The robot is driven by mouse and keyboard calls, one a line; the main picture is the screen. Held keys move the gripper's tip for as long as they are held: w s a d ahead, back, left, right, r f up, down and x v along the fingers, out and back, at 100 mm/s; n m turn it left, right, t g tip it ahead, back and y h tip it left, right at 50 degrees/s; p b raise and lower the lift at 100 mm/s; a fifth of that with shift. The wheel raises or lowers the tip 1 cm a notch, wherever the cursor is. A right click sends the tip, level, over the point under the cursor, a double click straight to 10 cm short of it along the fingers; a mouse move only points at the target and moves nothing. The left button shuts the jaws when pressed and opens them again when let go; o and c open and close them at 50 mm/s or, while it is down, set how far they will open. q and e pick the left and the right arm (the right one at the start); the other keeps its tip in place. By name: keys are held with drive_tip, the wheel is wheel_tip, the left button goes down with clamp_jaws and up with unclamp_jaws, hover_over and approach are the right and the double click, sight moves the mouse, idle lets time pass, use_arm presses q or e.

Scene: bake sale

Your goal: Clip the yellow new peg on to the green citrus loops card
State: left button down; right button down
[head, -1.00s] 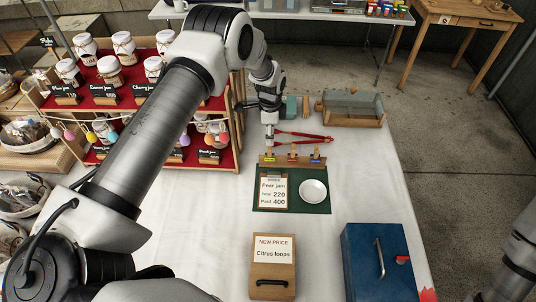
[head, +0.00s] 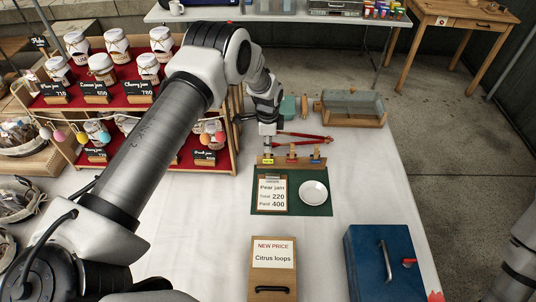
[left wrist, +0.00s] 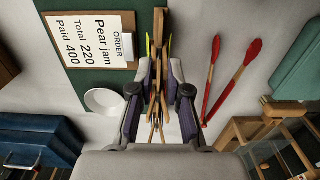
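A wooden rack (head: 280,164) on the white table holds three upright pegs; the leftmost has a yellow label, the yellow peg (head: 268,160), then a red one (head: 292,157) and a blue one (head: 316,154). My left gripper (head: 268,141) points down over the yellow peg. In the left wrist view its fingers (left wrist: 160,75) are parted, with wooden pegs and the rack between and beyond them; contact is not clear. I make out no green citrus loops card. My right gripper is not in view.
A green mat (head: 320,206) carries an order clipboard (head: 272,193) and a white dish (head: 313,192). Red tongs (head: 305,136) lie behind the rack. A blue box (head: 365,240) stands front right. A jar shelf (head: 170,140) stands left, behind my left arm.

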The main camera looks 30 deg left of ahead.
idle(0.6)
use_arm(q)
wheel_tip(320, 180, up, 6)
drive_tip(key=p, duration=0.3)
idle(0.4)
